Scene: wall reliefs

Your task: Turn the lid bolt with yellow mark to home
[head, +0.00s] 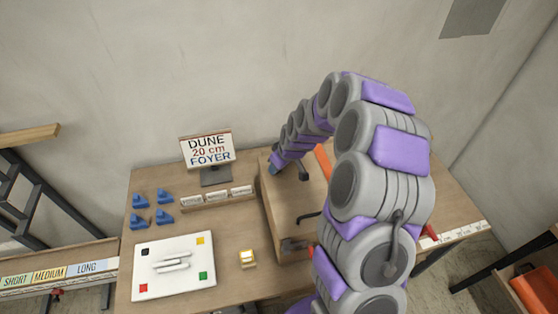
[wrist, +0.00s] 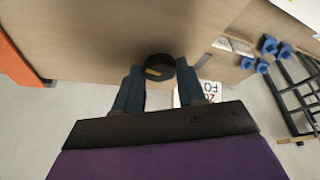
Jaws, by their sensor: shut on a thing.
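The lid bolt (wrist: 160,62) is a dark round knob with a yellow-orange mark (wrist: 153,73) on its face. It sits at the edge of a wooden surface in the wrist view. My gripper (wrist: 161,78) has its two blue-grey fingers on either side of the knob and is shut on it. In the head view my gripper (head: 274,169) is at the far left corner of the wooden box (head: 285,205). The bolt is hidden there, and its mark cannot be made out.
Dark handles stick out on the box. A sign reading DUNE 20 cm FOYER (head: 208,149), a small labelled rack (head: 217,198), several blue pieces (head: 140,200), a white board (head: 150,285) and a yellow-and-white block (head: 247,258) are on the table to the left.

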